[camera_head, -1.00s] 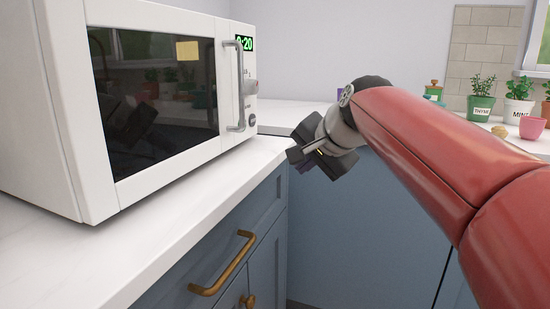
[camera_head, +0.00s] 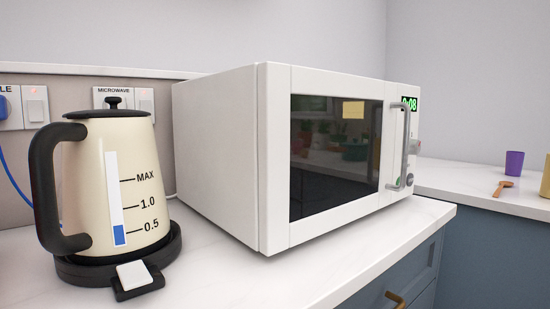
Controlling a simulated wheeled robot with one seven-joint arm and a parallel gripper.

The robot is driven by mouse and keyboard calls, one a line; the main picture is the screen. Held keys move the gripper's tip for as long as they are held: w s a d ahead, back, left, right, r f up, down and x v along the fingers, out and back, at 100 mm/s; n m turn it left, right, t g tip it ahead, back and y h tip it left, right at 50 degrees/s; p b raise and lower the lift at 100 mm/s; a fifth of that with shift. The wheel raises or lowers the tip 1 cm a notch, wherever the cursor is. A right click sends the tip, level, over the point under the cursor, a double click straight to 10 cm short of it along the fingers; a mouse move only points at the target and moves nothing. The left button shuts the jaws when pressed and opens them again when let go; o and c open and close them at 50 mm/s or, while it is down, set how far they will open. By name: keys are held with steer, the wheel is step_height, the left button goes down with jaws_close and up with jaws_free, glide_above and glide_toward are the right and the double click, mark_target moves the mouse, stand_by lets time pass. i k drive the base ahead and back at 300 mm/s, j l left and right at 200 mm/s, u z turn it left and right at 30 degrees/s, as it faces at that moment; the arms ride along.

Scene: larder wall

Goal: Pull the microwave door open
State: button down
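The white microwave (camera_head: 218,150) stands on the pale counter, right of the kettle. Its door (camera_head: 333,155) has a dark glass window with a small yellow note near the top, and looks shut. The grey vertical door handle (camera_head: 404,146) is on the door's right side. A green display (camera_head: 409,103) at the top right is lit and seems to read 0:08. My gripper is out of view, so its state and its place relative to the handle do not show.
A cream kettle (camera_head: 125,185) with a black handle sits on its base left of the microwave. Sockets (camera_head: 125,99) are on the wall behind. A purple cup (camera_head: 514,163) and a wooden spoon (camera_head: 502,188) lie on the right counter. The counter (camera_head: 300,290) in front is clear.

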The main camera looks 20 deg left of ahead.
mark_target(325, 139)
steer(key=k+u, duration=0.15)
steer(key=u, duration=0.95)
steer(key=i+j, duration=0.05)
